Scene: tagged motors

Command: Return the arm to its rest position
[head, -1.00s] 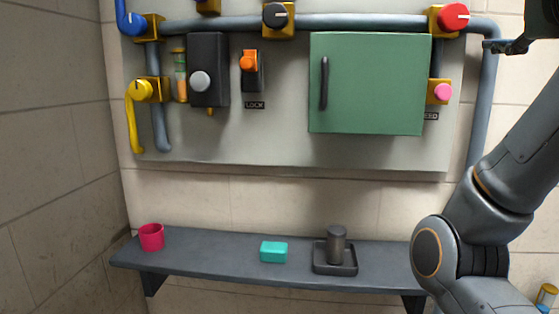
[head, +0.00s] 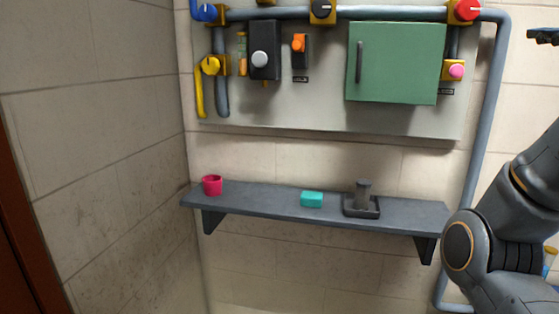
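My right arm (head: 490,225) comes in at the right side of the head view, bent upward. The fingers of my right gripper (head: 543,36) show at the upper right edge, cut off by the frame. They are in front of the bare wall, right of the grey pipe, and touch nothing that I can see. Whether they are open or shut cannot be made out. My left arm and gripper are not in view.
A wall panel (head: 300,110) carries a green door (head: 400,62), valves, an orange switch (head: 298,44) and a pink button (head: 456,70). A shelf (head: 260,198) below holds a pink cup (head: 212,185), a teal block (head: 312,199) and a grey cylinder (head: 363,193) in a tray (head: 362,212).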

